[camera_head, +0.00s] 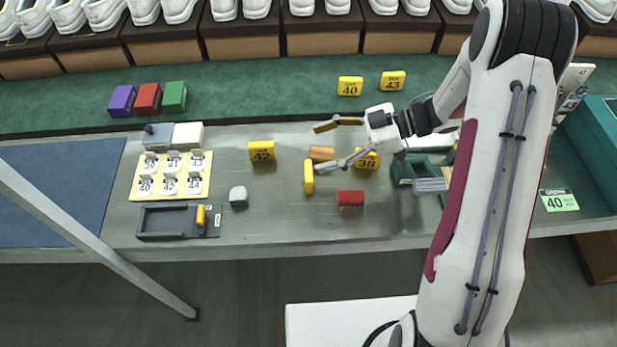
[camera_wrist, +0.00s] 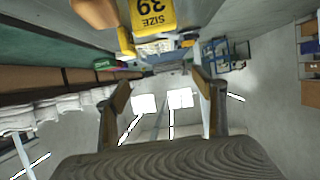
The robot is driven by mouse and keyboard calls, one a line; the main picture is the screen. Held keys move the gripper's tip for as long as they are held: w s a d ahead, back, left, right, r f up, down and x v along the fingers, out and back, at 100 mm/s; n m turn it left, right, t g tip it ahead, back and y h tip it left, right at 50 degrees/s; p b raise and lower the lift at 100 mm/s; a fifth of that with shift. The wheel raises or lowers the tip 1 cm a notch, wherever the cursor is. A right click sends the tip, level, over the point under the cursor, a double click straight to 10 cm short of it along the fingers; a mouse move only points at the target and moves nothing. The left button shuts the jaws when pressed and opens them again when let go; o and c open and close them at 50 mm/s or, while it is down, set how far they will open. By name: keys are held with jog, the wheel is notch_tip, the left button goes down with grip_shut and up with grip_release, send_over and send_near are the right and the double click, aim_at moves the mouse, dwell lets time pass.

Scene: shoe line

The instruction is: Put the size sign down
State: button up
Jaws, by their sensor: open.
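My gripper (camera_head: 322,147) is open, its two fingers spread wide over the bench. In the wrist view, the space between its fingertips (camera_wrist: 162,84) is empty. A yellow sign reading SIZE 39 (camera_wrist: 153,14) shows upside down at the top of the wrist view, beyond the fingers. In the head view, a narrow yellow piece (camera_head: 308,177) stands by the lower fingertip; its number is hidden. Yellow sign 42 (camera_head: 262,151) stands to the left, and sign 38 (camera_head: 368,161) is partly hidden behind the lower finger. Signs 40 (camera_head: 349,86) and 43 (camera_head: 392,80) stand on the green strip.
An orange block (camera_head: 322,153) lies between the fingers' lines, and a red block (camera_head: 351,198) lies in front. Bare bench shows at the front (camera_head: 290,222).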

aim_at(310, 170)
jog(key=shift+s+f, duration=0.1)
jog(key=shift+s, duration=0.15)
jog(key=shift+f, duration=0.1)
jog(key=shift+f, duration=1.65)
jog(key=shift+f, duration=0.15)
jog(key=shift+f, duration=1.3)
jog(key=shift+f+x, duration=0.25)
jog(key=shift+x, duration=1.4)
jog(key=shift+d, duration=0.1)
